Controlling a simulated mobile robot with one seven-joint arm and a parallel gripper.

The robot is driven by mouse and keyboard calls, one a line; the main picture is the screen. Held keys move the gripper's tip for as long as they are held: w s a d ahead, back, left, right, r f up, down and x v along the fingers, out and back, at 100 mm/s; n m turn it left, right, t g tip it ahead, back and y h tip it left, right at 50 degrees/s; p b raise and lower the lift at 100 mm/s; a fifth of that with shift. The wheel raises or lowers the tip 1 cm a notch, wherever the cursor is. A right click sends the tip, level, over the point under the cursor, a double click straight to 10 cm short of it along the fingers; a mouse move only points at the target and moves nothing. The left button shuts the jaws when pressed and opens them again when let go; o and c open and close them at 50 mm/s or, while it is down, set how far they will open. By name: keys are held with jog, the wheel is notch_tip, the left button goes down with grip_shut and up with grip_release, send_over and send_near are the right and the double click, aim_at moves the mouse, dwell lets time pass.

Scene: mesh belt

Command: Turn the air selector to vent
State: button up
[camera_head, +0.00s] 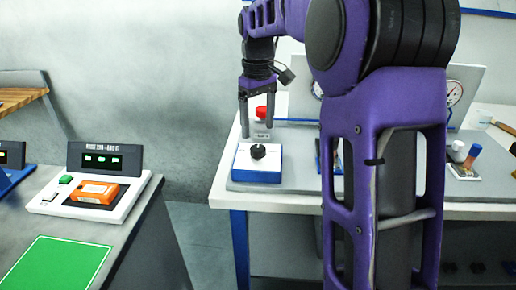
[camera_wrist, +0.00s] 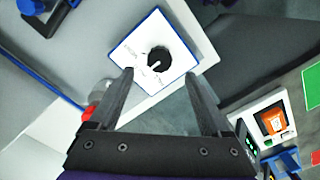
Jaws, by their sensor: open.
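The air selector (camera_head: 257,176) looks to be the small box with a white top, blue sides and a black round knob (camera_head: 258,151), at the left front of the white table. In the wrist view the knob (camera_wrist: 159,56) has a white pointer mark, and the small labels around it are too small to read. My gripper (camera_head: 256,131) is open, pointing down just above and slightly behind the knob. In the wrist view the fingers (camera_wrist: 160,76) are spread and empty, with the knob beyond the tips, between their lines. They appear apart from it.
A red button (camera_head: 262,113) stands just behind the selector, close to my fingers. A gauge (camera_head: 454,92) and a blue-and-orange item (camera_head: 470,157) are at the right. A scale-like device (camera_head: 90,192) holding an orange item (camera_head: 95,192) is on the left counter. A gap separates counter and table.

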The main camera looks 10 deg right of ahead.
aim_at(258, 148)
notch_tip(258, 148, down, 6)
jog(key=shift+f+b, duration=0.1)
jog(key=shift+b, duration=0.4)
jog(key=shift+c, duration=0.4)
grip_shut()
jog(key=m+p, duration=0.1)
jog(key=m, duration=0.1)
jog(key=m+p, duration=0.2)
jog(key=shift+r+m, duration=0.2)
jog(key=shift+m, duration=0.1)
jog(key=shift+f+m+p, duration=0.1)
jog(key=shift+m+p, duration=1.05)
jog(key=shift+m, duration=1.05)
jog(key=shift+w, duration=0.1)
